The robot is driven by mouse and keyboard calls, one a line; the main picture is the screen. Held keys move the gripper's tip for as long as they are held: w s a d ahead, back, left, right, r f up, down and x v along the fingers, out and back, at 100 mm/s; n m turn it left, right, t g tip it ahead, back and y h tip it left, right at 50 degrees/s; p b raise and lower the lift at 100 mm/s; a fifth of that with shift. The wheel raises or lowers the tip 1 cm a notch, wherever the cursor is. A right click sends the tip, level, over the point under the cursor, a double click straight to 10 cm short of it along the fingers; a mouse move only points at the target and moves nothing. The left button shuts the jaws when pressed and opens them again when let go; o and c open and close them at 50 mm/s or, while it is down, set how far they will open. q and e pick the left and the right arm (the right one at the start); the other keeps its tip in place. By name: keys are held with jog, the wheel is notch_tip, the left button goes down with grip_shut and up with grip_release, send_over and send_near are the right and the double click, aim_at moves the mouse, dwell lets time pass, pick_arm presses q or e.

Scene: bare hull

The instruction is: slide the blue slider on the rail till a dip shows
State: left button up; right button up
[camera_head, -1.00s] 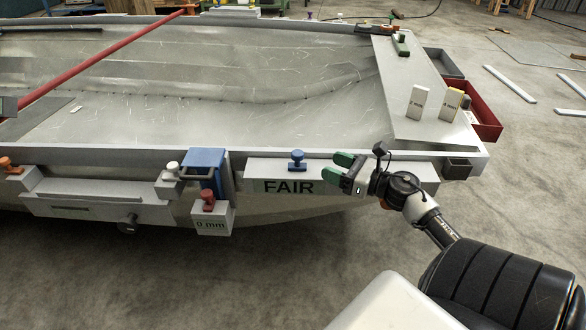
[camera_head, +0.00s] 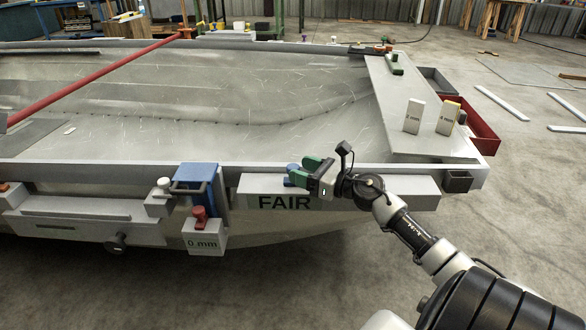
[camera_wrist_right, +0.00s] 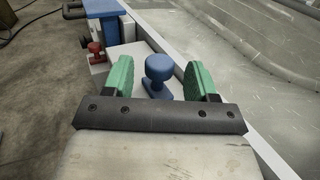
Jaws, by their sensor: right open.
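The blue slider (camera_head: 198,182), a block with a dark handle, sits on the rail along the hull's near edge; its end also shows at the top of the right wrist view (camera_wrist_right: 102,8). Below it hangs a box marked "0 mm" (camera_head: 204,242) with a red knob (camera_head: 200,217). To its right is a grey box marked "FAIR" (camera_head: 390,190) with a blue knob (camera_wrist_right: 158,75) on top. My right gripper (camera_head: 302,168) is open at this knob, its green fingers to either side in the wrist view. The fingers partly hide the knob in the head view. My left gripper is not in view.
The rail (camera_head: 330,172) runs along the hull's near edge. A white knob (camera_head: 164,184) stands left of the slider. Two upright tags (camera_head: 414,116) stand on the hull's right end, near a red tray (camera_head: 484,130). The floor at lower right is clear.

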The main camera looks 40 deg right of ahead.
aim_at(294, 166)
jog(key=shift+x, duration=1.55)
grip_shut()
jog(key=shift+d, duration=0.1)
